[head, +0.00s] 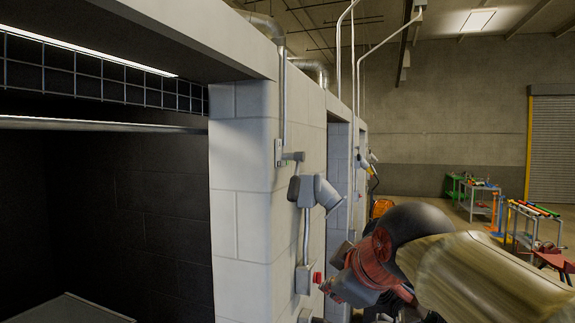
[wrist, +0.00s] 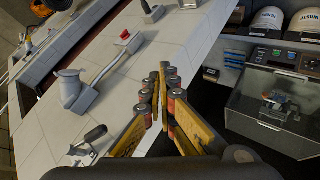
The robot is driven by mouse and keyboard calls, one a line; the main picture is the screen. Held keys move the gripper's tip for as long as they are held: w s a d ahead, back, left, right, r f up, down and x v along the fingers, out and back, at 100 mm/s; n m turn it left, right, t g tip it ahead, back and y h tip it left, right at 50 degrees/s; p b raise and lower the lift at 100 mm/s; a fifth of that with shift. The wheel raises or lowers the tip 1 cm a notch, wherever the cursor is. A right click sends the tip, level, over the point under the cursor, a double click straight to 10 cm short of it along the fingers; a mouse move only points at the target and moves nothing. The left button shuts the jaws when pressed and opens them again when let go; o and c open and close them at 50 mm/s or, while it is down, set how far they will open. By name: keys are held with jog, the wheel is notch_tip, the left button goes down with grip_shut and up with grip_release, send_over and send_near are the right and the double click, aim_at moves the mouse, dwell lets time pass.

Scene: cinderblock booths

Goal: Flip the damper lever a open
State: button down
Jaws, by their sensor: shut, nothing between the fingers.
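The damper lever (head: 292,157) appears to be the small grey handle on a plate on the pale block pillar, above a grey box with a short duct. In the wrist view, the metal lever (wrist: 90,140) lies at the lower left, apart from my gripper. Its handle and bracket show, but I cannot tell its exact setting. My gripper (wrist: 162,73) has yellow fingers with dark and red rollers along them. It is shut and empty, in front of the wall, to the right of the lever. My arm fills the lower right of the head view, and the gripper is not clear there.
A grey duct fitting (wrist: 73,90) projects from the wall between the lever and a red switch (wrist: 125,37). The red switch also shows low in the head view (head: 317,277). A dark booth opens at left. A shelf with helmets (wrist: 267,20) is at right in the wrist view.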

aim_at(295, 179)
jog(key=w+a+r+n+p, duration=0.2)
jog(key=w+r, duration=0.1)
jog(key=r, duration=0.4)
jog(key=w+a+r+n+t+y+p, duration=0.1)
jog(key=w+a+r+n+p, duration=0.1)
jog(key=r, duration=0.6)
jog(key=w+a+r+n+t+p, duration=0.1)
jog(key=w+a+r+n+p, duration=0.1)
jog(key=r, duration=0.6)
jog(key=w+a+p, duration=0.1)
jog(key=w+p, duration=0.1)
jog(key=w, duration=0.1)
jog(key=shift+a+r+y, duration=0.2)
jog(key=shift+a+y, duration=0.1)
jog(key=d+p+x, duration=0.1)
jog(key=p+x, duration=0.1)
jog(key=x, duration=0.4)
jog(key=d+p+x, duration=0.2)
jog(key=x, duration=0.5)
jog(key=shift+w+f+p, duration=0.2)
jog(key=shift+w+p, duration=0.05)
jog(key=shift+p, duration=0.1)
jog(key=shift+a+f+t+b, duration=0.1)
jog(key=shift+t+b, duration=0.2)
jog(key=shift+b, duration=0.05)
jog(key=shift+w+f+n+b, duration=0.15)
jog(key=shift+n+b, duration=0.15)
jog(key=shift+b, duration=0.45)
